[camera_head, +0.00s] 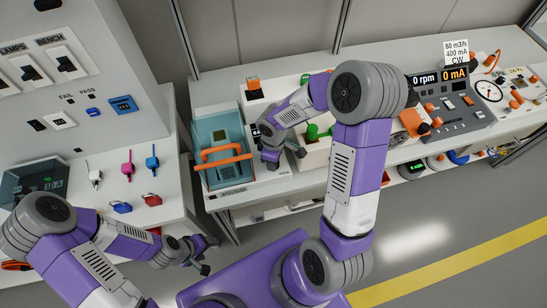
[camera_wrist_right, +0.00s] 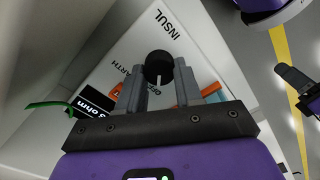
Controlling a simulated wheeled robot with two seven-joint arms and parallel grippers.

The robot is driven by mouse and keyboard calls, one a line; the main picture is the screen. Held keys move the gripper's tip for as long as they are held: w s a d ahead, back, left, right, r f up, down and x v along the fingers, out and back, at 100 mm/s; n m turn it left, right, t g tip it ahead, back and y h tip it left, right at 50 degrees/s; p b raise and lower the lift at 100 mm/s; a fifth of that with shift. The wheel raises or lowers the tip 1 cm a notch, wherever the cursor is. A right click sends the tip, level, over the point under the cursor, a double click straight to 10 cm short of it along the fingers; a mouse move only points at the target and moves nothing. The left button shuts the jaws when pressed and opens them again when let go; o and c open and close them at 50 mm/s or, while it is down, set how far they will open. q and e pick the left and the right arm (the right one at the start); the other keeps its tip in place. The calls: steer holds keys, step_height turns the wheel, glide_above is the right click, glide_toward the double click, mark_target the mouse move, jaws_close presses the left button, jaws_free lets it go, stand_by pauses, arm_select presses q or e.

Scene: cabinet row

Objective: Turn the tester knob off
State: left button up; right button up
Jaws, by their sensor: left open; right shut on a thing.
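The tester's black round knob (camera_wrist_right: 158,66) shows in the right wrist view, with a white pointer line facing the bottom of that picture. INSUL and EARTH labels lie around it on the white tester face (camera_wrist_right: 130,50). A black display (camera_wrist_right: 92,108) ending in "ohm" is partly hidden. My right gripper (camera_wrist_right: 160,88) has its two fingers on either side of the knob, shut on it. In the head view my right gripper (camera_head: 277,157) is at the bench beside the teal tray and hides the knob. My left gripper (camera_head: 208,255) is open and empty, low over the floor.
A teal tray (camera_head: 215,130) with an orange handle stands just left of my right gripper. A grey meter panel (camera_head: 455,105) reading 0 rpm and 0 mA is at the right. A white switch cabinet (camera_head: 85,90) rises at the left. Floor is clear at the lower right.

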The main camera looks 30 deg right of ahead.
steer(key=shift+n, duration=0.3)
steer(key=o, duration=1)
steer(key=shift+o, duration=0.2)
steer(key=shift+r, duration=0.1)
step_height(320, 180, up, 8)
steer(key=shift+f+p, duration=0.25)
steer(key=shift+p, duration=0.95)
